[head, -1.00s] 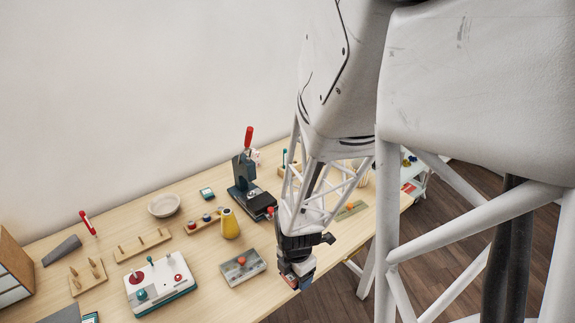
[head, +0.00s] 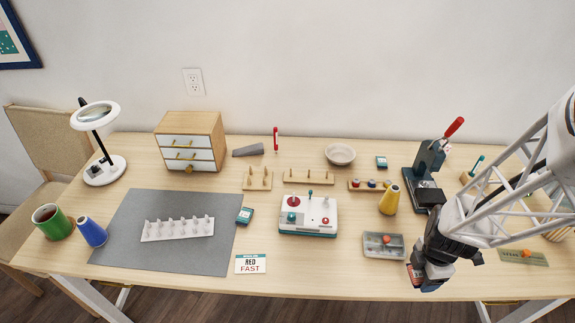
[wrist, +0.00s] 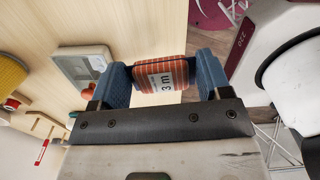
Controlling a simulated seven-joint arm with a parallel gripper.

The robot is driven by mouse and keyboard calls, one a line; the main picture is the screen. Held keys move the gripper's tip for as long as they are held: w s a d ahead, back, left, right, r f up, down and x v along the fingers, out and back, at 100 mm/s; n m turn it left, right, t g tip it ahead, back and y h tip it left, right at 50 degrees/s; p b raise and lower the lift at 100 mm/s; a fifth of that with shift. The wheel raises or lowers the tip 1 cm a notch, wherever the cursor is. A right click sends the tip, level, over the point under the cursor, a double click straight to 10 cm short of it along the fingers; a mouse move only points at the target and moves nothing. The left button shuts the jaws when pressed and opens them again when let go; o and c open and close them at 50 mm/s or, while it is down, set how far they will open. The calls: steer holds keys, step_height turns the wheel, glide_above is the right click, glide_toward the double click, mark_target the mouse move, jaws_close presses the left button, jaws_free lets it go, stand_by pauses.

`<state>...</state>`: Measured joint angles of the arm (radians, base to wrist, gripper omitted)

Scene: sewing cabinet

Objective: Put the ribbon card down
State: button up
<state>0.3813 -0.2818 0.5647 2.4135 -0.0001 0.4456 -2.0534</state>
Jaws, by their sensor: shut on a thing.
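The ribbon card (wrist: 158,76), striped orange and dark with a white label reading "3 m", is held between the two blue fingers of my gripper (wrist: 164,80) in the wrist view. In the head view my gripper (head: 417,277) is at the table's front edge, just right of and in front of the grey tray. A small red part of the card (head: 414,273) shows at its fingertips. I cannot tell how high the card is above the table (head: 340,277).
The grey tray (head: 370,252) holds an orange-red item.

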steer(key=w+a+n, duration=0.1)
steer(key=w+a, duration=0.2)
steer(key=a, duration=0.1)
steer(key=w+a+r+n, duration=0.1)
steer(key=w+a+n, duration=0.1)
steer(key=w+a, duration=0.1)
steer(key=w+a+n, duration=0.2)
steer(key=w+a, duration=0.1)
steer(key=a, duration=0.3)
steer(key=shift+w+r, duration=0.1)
steer(key=shift+r, duration=0.05)
steer(key=w+a+r+n, duration=0.2)
steer(key=a+n, duration=0.6)
steer(key=a, duration=2.1)
steer(key=s+a+r+n, duration=0.1)
steer(key=s+a+n, duration=0.2)
steer(key=s+a, duration=0.4)
steer(key=a, duration=0.7)
steer(key=shift+a+n, duration=0.35)
steer(key=shift+n, duration=0.05)
steer(key=shift+w+a, duration=0.1)
steer(key=shift+w, duration=0.05)
glide_toward(179, 226)
steer(key=shift+f, duration=1.7)
